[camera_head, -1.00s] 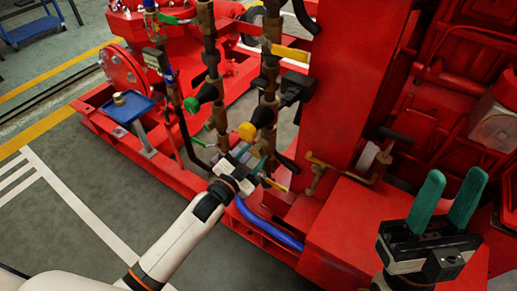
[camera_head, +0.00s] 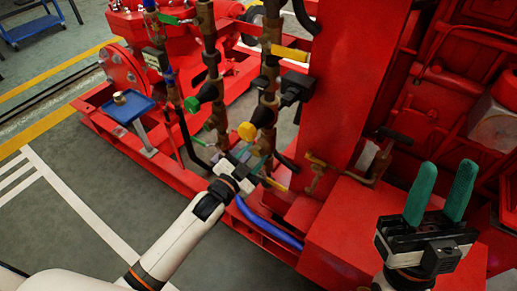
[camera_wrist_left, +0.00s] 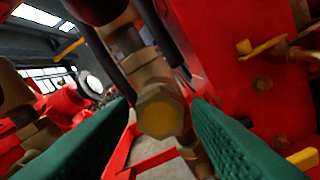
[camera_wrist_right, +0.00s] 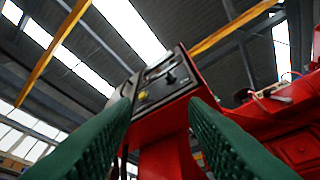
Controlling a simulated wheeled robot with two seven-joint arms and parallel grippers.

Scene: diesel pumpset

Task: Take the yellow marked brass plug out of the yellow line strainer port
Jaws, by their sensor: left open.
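The brass plug (camera_wrist_left: 162,112) is a hex-headed plug with a yellow mark on its face. It sits in the port of the brass strainer (camera_wrist_left: 152,72) on a vertical pipe, in the left wrist view. My left gripper (camera_head: 254,154) is open, with its green fingers on either side of the plug in its wrist view, and gaps show between the fingers and the plug. My right gripper (camera_head: 442,194) is open and empty at the lower right, pointing upward.
A green cap (camera_head: 191,105) is on the line to the left. A blue tray (camera_head: 129,109) with a brass piece stands further left. A red column (camera_head: 343,80) rises right of the pipes.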

